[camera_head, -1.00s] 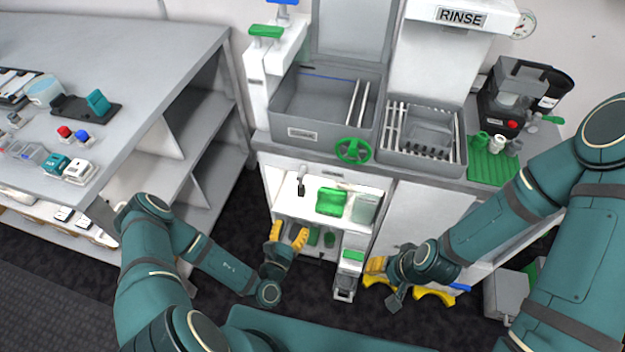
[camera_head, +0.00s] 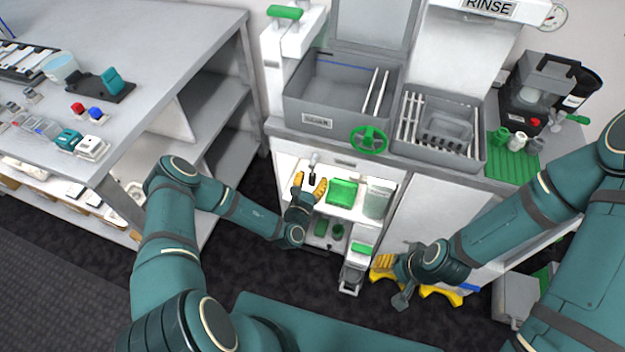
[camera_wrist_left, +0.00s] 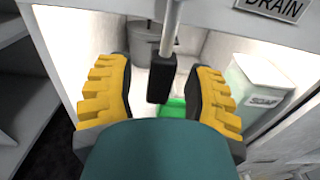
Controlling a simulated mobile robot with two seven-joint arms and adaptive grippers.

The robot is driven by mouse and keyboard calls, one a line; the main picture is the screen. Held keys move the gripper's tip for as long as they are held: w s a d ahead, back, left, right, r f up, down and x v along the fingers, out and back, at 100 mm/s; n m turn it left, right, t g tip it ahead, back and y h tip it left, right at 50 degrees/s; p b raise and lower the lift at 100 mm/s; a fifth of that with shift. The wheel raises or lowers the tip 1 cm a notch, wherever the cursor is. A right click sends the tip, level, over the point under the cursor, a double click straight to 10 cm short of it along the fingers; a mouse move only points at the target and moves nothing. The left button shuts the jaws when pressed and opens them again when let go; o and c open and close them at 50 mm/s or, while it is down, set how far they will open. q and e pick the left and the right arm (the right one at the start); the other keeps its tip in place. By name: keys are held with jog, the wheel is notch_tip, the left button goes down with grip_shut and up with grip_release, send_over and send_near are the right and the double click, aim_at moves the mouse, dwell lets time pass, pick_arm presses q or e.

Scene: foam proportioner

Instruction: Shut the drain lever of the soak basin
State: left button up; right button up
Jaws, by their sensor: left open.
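The drain lever (camera_head: 312,172), a metal rod with a black grip, hangs down under the soak basin (camera_head: 317,120) at the front of the cabinet. In the left wrist view the lever's black grip (camera_wrist_left: 160,80) hangs between the yellow fingers of my left gripper (camera_wrist_left: 163,95), with gaps on both sides. A DRAIN label (camera_wrist_left: 275,8) is above it to the right. In the head view my left gripper (camera_head: 309,186) is open around the lever, pointing into the cabinet. My right gripper (camera_head: 385,268) is low in front of the closed cabinet door; its fingers are partly hidden.
The lit cabinet shelf (camera_head: 335,208) behind the lever holds a green item (camera_head: 342,192) and a SOAP container (camera_head: 377,200). A green wheel (camera_head: 369,139) sits on the counter front. A shelving bench (camera_head: 200,75) stands at the left.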

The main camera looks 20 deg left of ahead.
pick_arm(q)
jog(key=shift+w, duration=0.3)
grip_shut()
jog(key=shift+a, duration=0.2)
